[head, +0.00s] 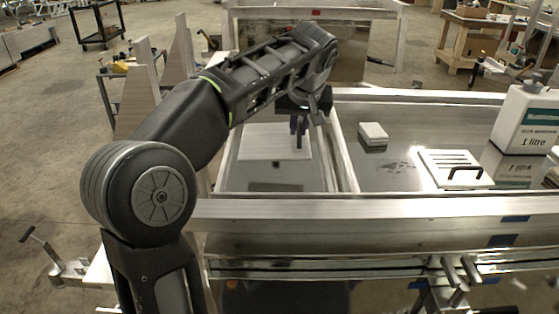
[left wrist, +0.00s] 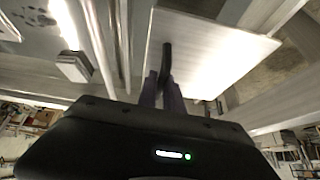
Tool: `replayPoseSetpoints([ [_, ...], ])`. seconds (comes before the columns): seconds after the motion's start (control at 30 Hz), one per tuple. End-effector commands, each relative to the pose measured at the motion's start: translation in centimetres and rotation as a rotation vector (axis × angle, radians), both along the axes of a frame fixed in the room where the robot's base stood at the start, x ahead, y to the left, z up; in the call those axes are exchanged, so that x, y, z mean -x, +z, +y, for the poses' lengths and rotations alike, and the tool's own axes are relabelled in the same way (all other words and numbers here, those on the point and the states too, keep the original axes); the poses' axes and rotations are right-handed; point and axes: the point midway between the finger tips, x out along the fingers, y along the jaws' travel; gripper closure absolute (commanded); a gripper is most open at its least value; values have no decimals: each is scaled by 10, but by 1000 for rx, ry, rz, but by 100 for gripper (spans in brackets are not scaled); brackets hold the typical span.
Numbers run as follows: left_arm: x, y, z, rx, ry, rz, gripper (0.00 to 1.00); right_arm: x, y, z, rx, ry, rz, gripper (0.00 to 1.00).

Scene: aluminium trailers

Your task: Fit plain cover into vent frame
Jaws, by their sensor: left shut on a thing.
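The plain cover (head: 262,143) is a flat pale plate in the left bay of the trailer, and its underside contact is not clear. It also shows in the left wrist view (left wrist: 215,50). A dark upright handle (left wrist: 166,60) stands on it. My left gripper (head: 299,124) reaches down from above, with its fingers shut on this handle, as the left wrist view shows (left wrist: 163,88). I cannot make out a vent frame with certainty; the cover and arm hide part of the bay. My right gripper is not in view.
Metal rails surround the bay, and a crossbar (head: 344,158) divides it from the right panel. There a small pale block (head: 373,134), a slatted plate with a black handle (head: 452,167) and a white bottle (head: 527,118) stand. The near rail (head: 370,208) runs across the front.

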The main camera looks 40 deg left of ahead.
Motion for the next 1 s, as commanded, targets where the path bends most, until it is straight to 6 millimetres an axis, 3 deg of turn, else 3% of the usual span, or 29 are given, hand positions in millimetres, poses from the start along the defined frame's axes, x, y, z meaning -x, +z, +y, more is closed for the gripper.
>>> replayPoseSetpoints([
  [0.33, 1, -53, 0, -1, 0, 3, 100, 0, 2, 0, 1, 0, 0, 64],
  [0.73, 0, -62, 0, 0, 0, 2, 100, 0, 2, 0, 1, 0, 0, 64],
  [1.0, 1, -94, 0, 0, 0, 2, 100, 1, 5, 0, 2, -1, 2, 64],
])
